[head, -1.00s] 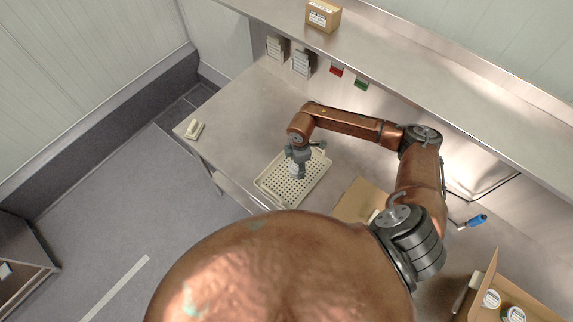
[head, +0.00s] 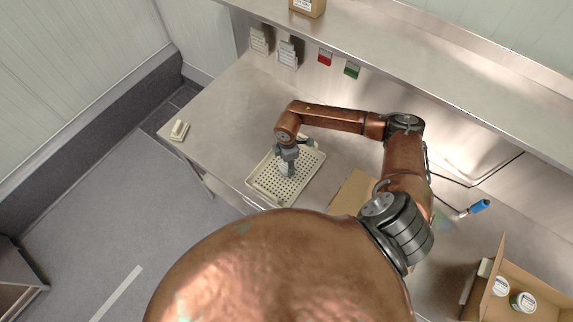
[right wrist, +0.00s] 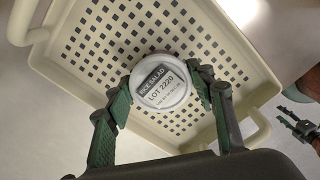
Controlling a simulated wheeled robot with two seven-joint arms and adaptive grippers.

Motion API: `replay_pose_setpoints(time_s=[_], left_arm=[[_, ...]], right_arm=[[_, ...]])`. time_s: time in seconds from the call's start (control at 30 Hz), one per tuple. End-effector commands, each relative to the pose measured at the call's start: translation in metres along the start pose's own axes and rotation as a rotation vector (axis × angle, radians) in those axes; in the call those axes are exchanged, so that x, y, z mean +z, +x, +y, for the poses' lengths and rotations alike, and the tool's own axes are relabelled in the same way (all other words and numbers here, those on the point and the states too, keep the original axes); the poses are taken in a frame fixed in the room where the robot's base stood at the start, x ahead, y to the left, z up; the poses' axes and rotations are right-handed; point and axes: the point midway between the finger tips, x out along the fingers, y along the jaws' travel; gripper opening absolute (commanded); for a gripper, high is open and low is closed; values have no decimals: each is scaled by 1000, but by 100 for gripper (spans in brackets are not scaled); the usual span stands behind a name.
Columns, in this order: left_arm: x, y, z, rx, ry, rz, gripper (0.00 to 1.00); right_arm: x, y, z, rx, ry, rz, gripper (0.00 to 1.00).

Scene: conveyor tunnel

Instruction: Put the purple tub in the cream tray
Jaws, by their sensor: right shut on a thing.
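The cream tray (head: 268,184) with a perforated floor lies on the steel counter in the head view, and its floor fills much of the right wrist view (right wrist: 90,48). My right gripper (head: 288,163) is over the tray and shut on a round tub. The tub's white lid (right wrist: 160,84) reads "RICE SALAD LOT 2220" between the green-padded fingers in the right wrist view. Its side colour is hidden there, and I see no purple. I cannot tell whether it touches the tray floor. My left gripper (right wrist: 299,118) shows at the right of the right wrist view, apart and open.
An open cardboard box (head: 540,292) with white-lidded tubs stands at lower right. A flat brown cardboard piece (head: 352,190) lies right of the tray. A blue-handled tool (head: 480,207) and a small cream block (head: 179,130) are on the counter. A steel shelf (head: 430,70) runs along the back.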

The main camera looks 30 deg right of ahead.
Motion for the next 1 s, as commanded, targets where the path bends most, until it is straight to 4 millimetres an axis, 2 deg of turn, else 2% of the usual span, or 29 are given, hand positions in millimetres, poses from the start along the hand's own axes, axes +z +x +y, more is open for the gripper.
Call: replay_pose_setpoints(time_s=[0.07, 0.1, 0.33, 0.6, 0.73, 0.87, 1.0], left_arm=[[-1, 2, 0, 0, 0, 1, 42], [-1, 2, 0, 0, 0, 1, 42], [-2, 2, 0, 0, 0, 2, 42], [-2, 2, 0, 0, 0, 2, 42], [-1, 1, 0, 0, 0, 1, 42], [0, 7, 0, 0, 0, 1, 42], [1, 15, 1, 0, 0, 0, 42]], right_arm=[[-1, 3, 0, 0, -1, 0, 6], [-1, 4, 0, -1, -1, 0, 50], [-1, 3, 0, -1, -2, 0, 66], [-1, 3, 0, 0, -2, 0, 67], [-1, -5, 1, 2, -3, 0, 67], [-1, -23, 1, 3, -4, 1, 67], [-1, -53, 2, 5, -5, 0, 67]])
